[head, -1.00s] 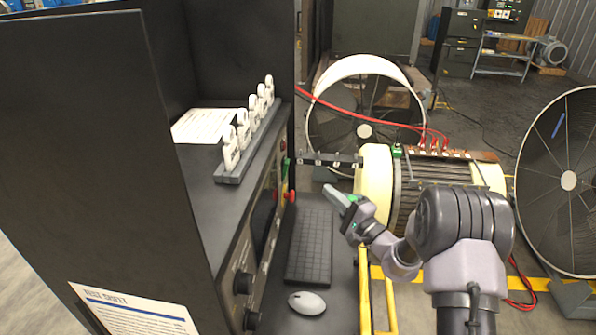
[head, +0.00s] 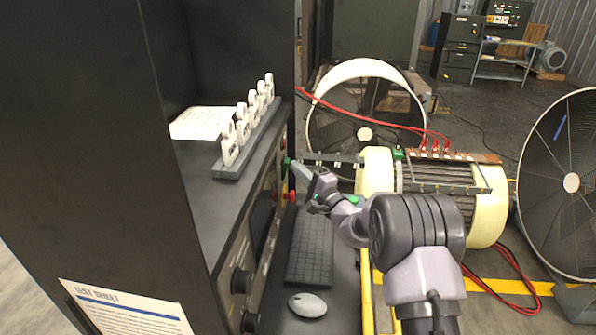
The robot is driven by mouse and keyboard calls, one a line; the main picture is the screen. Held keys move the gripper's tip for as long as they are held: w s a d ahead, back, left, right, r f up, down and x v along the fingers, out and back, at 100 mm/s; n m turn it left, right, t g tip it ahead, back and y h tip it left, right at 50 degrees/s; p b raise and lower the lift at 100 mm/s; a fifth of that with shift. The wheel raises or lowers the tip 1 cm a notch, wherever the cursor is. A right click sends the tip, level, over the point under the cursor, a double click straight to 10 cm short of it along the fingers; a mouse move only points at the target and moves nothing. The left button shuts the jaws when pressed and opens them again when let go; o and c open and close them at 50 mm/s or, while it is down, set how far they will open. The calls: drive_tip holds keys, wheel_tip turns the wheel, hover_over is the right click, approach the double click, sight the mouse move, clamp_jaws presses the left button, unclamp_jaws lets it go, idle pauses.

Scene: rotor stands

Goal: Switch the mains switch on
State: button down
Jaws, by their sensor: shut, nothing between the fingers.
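The console's front panel (head: 262,235) faces right and is seen at a steep angle. A green control (head: 286,163) sits at its far end, with a red knob (head: 291,196) below it. I cannot tell for sure which control is the mains switch or what position it is in. My gripper (head: 293,167) is shut and empty, its tip pointing left at the panel beside the green control. I cannot tell whether the tip touches it.
A keyboard (head: 311,247) and a mouse (head: 307,304) lie on the shelf below the panel. White tags stand in a rack (head: 230,170) on the console. A cream-ended machine (head: 486,205) with red cables stands right of my arm, with large round fans (head: 571,183) around it.

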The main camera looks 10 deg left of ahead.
drive_tip(key=shift+a+r+n+g+h+p, duration=0.25)
drive_tip(key=shift+r+n+g+h+p, duration=0.4)
drive_tip(key=shift+n, duration=0.45)
drive_tip(key=shift+a+r+n+g+h, duration=0.3)
drive_tip(key=shift+n+g, duration=0.2)
drive_tip(key=shift+g, duration=0.15)
drive_tip(key=shift+a+n+h, duration=0.1)
drive_tip(key=shift+n+h, duration=0.15)
drive_tip(key=shift+n, duration=0.05)
drive_tip(key=w+d+v, duration=0.2)
drive_tip(key=v, duration=1)
drive_tip(key=shift+s+d+r+p, duration=0.25)
drive_tip(key=shift+d+r+p, duration=0.05)
drive_tip(key=shift+r+p, duration=0.1)
